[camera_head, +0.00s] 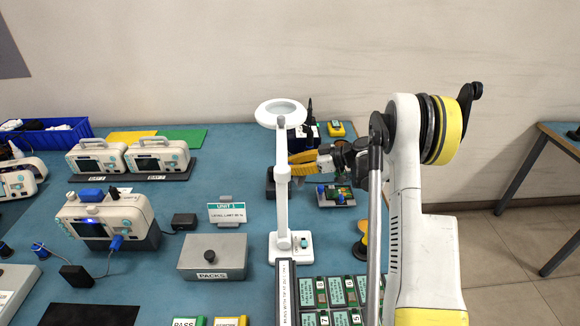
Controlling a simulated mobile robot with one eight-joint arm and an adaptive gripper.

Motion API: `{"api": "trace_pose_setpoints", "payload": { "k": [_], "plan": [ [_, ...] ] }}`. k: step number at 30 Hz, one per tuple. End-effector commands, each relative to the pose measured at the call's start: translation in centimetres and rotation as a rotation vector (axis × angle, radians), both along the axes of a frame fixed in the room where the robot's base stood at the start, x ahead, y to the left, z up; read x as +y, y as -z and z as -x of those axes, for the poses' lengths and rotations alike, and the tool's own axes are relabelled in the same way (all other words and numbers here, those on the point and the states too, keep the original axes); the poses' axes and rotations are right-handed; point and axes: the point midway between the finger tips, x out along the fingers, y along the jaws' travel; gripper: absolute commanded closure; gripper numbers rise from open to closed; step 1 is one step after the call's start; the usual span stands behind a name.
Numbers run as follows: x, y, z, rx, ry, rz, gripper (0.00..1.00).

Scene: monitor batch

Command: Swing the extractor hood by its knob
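A white stand with a round, ring-shaped head (281,112) rises from a square base (291,246) in the middle of the bench; it looks like the hood. A small grey knob (281,122) shows at the front of the head. My gripper (297,163), with yellow fingers, comes in from the right at mid-height of the white post (283,190). It is below the head and apart from the knob. The fingertips appear close beside or behind the post. I cannot tell whether they touch it or how far apart they are.
A grey box labelled PACKS (212,257) with a black knob stands left of the base. Several green boards (338,291) lie in front right. White monitors (105,220) and a blue bin (48,137) occupy the left. Dark equipment stands behind my gripper.

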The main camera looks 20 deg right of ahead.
Motion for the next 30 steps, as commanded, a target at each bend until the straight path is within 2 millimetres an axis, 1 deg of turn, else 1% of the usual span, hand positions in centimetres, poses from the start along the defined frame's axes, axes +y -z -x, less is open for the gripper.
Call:
{"api": "trace_pose_setpoints", "payload": {
  "k": [11, 14, 21, 25, 30],
  "plan": [
    [-0.1, 0.0, -0.1, 0.000, -0.012, 0.000, 1.00],
    [-0.5, 0.1, -0.5, 0.002, -0.074, 0.000, 1.00],
    [-1.7, 0.1, -1.7, 0.001, -0.295, 0.000, 1.00],
    [-1.9, 0.1, -1.9, 0.001, -0.354, 0.001, 1.00],
    [-1.9, 0.0, -1.9, 0.001, -0.369, 0.001, 1.00]
  ]
}}
